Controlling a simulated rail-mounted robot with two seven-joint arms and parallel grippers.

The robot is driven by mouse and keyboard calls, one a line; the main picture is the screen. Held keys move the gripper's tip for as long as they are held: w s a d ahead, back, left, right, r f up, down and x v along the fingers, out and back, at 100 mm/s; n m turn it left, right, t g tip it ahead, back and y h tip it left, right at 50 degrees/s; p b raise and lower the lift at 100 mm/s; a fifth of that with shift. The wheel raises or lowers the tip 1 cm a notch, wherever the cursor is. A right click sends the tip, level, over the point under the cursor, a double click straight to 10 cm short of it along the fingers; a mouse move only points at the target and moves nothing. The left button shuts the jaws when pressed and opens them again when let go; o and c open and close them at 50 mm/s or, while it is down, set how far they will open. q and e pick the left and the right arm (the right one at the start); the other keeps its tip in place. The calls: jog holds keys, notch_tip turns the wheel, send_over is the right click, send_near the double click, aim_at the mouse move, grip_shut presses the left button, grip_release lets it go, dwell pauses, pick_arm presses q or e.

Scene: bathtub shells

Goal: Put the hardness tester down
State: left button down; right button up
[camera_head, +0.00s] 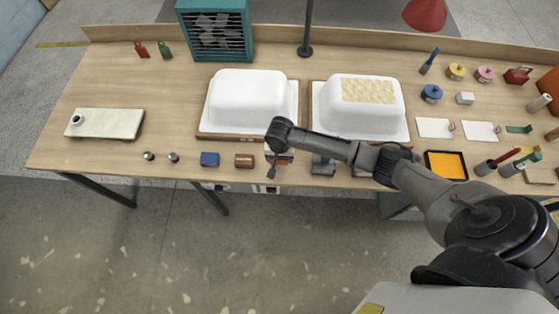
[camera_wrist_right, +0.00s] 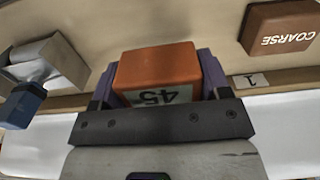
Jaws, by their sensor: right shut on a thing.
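My right gripper (camera_head: 279,158) is at the front of the workbench, just in front of the left white tub shell (camera_head: 247,96). In the wrist view the right gripper (camera_wrist_right: 160,88) is shut on an orange block marked 45 (camera_wrist_right: 158,72), which I take to be the hardness tester. Its sides touch the purple finger pads. In the head view the arm hides most of it. I cannot tell whether it touches the bench or hangs just above it. My left gripper is out of view.
A brown block marked COARSE (camera_wrist_right: 280,27) lies beside the gripper, with a blue block (camera_head: 209,159) further left. A grey metal tool (camera_head: 322,166) stands on the other side. A second shell (camera_head: 360,108) stands to the right.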

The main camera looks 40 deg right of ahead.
aim_at(279, 162)
notch_tip(279, 162, down, 3)
jog(key=shift+f+b, duration=0.2)
jog(key=shift+b, duration=0.15)
jog(key=shift+f, duration=0.1)
jog(key=shift+f, duration=0.15)
jog(key=o, duration=0.8)
jog(key=shift+o, duration=0.2)
